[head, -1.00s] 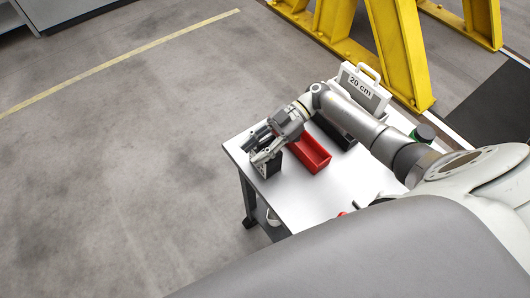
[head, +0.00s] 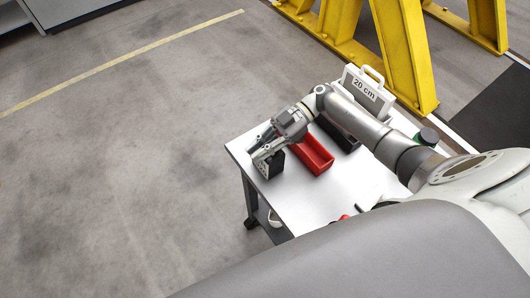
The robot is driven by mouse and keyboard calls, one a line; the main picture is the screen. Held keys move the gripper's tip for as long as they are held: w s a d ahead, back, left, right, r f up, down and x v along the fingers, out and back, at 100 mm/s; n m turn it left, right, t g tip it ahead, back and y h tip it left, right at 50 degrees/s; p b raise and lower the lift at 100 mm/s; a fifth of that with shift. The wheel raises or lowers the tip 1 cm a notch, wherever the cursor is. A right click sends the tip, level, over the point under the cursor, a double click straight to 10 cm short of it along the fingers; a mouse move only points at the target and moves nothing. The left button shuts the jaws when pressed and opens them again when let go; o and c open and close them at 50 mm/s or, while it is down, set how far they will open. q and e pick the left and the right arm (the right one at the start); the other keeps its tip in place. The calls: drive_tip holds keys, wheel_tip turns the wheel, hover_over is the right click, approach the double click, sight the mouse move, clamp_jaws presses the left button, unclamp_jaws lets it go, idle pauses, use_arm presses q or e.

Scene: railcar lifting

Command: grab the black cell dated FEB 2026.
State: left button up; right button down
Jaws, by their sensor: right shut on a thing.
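My right gripper (head: 254,149) is at the far left corner of the white table (head: 335,190), pointing left and down. It is shut on a dark thing that its fingers mostly hide, which appears to be a black cell. A black block (head: 269,166) with small light marks shows right below the fingers. I cannot tell whether it is the held cell itself or something beside it. No date can be read at this size. My left gripper is not in view.
A red open bin (head: 314,158) stands just right of the gripper, with a dark bin (head: 343,139) behind it. A white "20 cm" block with a handle (head: 366,89) stands at the back. Yellow steel legs (head: 413,50) rise beyond. The floor left is clear.

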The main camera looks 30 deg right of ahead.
drive_tip(key=shift+w+r, duration=0.1)
drive_tip(key=shift+r, duration=0.2)
